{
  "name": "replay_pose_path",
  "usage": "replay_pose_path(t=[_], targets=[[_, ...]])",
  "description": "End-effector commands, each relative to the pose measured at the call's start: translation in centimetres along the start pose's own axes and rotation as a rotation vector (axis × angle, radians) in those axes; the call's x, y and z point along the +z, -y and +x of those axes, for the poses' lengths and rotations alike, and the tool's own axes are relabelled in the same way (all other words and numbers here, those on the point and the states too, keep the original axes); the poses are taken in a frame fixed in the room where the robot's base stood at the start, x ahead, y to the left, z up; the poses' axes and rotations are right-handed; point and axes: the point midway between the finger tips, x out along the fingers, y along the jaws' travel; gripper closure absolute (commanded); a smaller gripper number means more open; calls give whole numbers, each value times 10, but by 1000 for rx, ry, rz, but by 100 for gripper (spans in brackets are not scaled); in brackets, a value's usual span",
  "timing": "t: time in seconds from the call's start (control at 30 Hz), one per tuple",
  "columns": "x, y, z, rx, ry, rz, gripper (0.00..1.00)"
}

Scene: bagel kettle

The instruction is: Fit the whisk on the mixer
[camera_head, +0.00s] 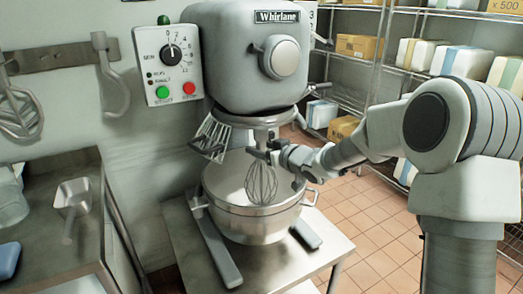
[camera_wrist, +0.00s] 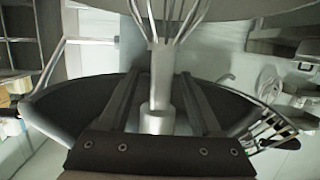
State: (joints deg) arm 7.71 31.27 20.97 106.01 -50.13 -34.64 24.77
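The mixer (camera_head: 240,80) is a grey stand mixer with its head at the top centre of the head view. The whisk (camera_head: 262,186) hangs upright, wires down, over and partly inside the steel bowl (camera_head: 245,224). My gripper (camera_head: 268,152) reaches in from the right just below the mixer head. Its fingers are closed on the whisk's shaft, seen between them in the wrist view (camera_wrist: 158,85). The top of the shaft is close under the mixer's drive hub (camera_head: 258,121); I cannot tell whether they touch.
A wire guard (camera_head: 211,136) hangs at the left above the bowl. A control box (camera_head: 168,65) and a hook (camera_head: 111,77) are on the wall. The mixer stands on a steel table (camera_head: 290,266). Shelves with boxes stand behind right.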

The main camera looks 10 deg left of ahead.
Motion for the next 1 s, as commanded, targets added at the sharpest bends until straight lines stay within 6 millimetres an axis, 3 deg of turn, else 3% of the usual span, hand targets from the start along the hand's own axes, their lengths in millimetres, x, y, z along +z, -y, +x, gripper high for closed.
replay_pose_path(t=[0.27,0.43,1.0], targets=[[6,0,0,1,10,3,35],[5,-1,-14,2,12,3,35],[0,-1,-143,4,7,1,35]])
